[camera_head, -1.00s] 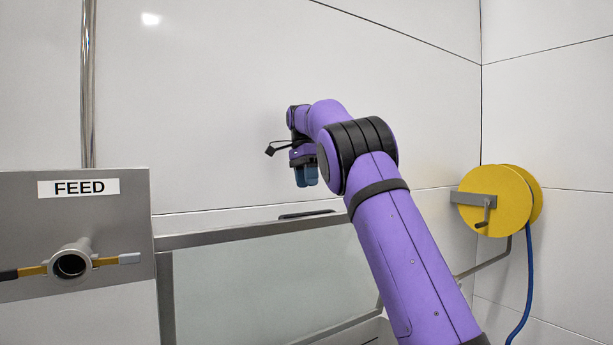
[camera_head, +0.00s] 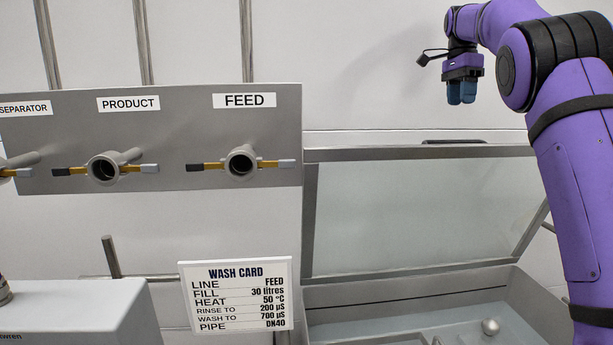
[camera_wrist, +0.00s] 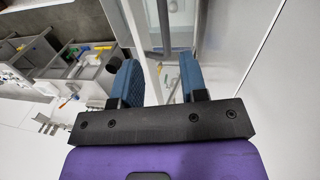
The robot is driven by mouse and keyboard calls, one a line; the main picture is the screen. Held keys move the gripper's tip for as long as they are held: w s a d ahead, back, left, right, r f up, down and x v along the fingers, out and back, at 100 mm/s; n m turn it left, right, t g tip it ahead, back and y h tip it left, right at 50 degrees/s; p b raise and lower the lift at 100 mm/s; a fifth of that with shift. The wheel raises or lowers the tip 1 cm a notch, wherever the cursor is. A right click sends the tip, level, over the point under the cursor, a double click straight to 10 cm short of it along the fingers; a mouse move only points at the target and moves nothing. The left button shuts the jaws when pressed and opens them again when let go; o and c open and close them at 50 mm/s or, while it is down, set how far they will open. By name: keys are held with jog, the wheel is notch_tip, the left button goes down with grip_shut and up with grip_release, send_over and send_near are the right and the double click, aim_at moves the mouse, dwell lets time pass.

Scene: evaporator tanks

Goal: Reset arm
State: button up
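My purple arm rises at the right of the head view and bends over at the top. My gripper (camera_head: 461,92) hangs from it with its blue fingers pointing down, in front of the white wall and above the open-lidded sink. In the wrist view my gripper (camera_wrist: 158,82) shows two blue finger pads standing apart with a clear gap between them. Nothing is held between them.
A grey panel (camera_head: 150,178) carries FEED (camera_head: 241,163), PRODUCT (camera_head: 105,170) and SEPARATOR pipe ports with yellow clamps. A WASH CARD (camera_head: 235,297) stands below. A steel basin (camera_head: 350,297) with a raised clear lid (camera_head: 410,210) lies under my gripper.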

jog(key=s+a+n+t, duration=0.2)
jog(key=s+a+n, duration=0.15)
jog(key=s, duration=0.75)
jog(key=s+a+n+t, duration=0.25)
jog(key=s+n, duration=0.25)
jog(key=s, duration=0.7)
jog(key=s+a+f+n+t, duration=0.1)
jog(key=s+a+f+n, duration=0.3)
jog(key=s+f, duration=0.4)
jog(key=s+a+f+n+t, duration=0.1)
jog(key=s+a+f+n, duration=0.3)
jog(key=s+f, duration=0.4)
jog(key=s, duration=0.3)
jog(key=shift+s, duration=0.3)
jog(key=shift+n+t, duration=0.25)
